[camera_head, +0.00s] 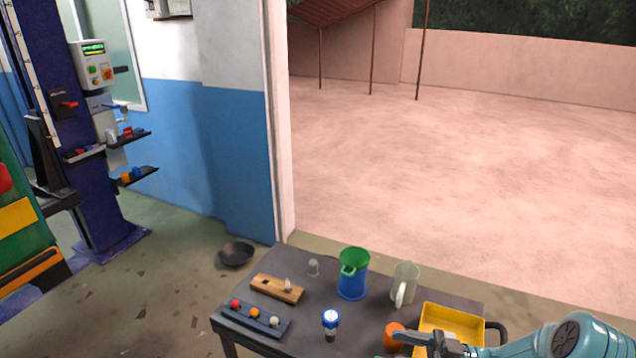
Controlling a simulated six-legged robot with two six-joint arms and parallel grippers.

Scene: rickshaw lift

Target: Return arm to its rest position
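My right arm (560,342) comes in from the lower right, over the front right of the dark table (375,318). Its gripper (412,342) is at the bottom edge of the view, pointing left, beside an orange object (393,333) and in front of a yellow tray (452,318). The gripper overlaps the orange object in the picture; I cannot tell whether they touch. The lower part of the gripper is cut off, so its opening is unclear. My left arm and gripper are not in view.
A dark bowl (236,254) lies on the floor. A blue lift column (85,150) stands left.

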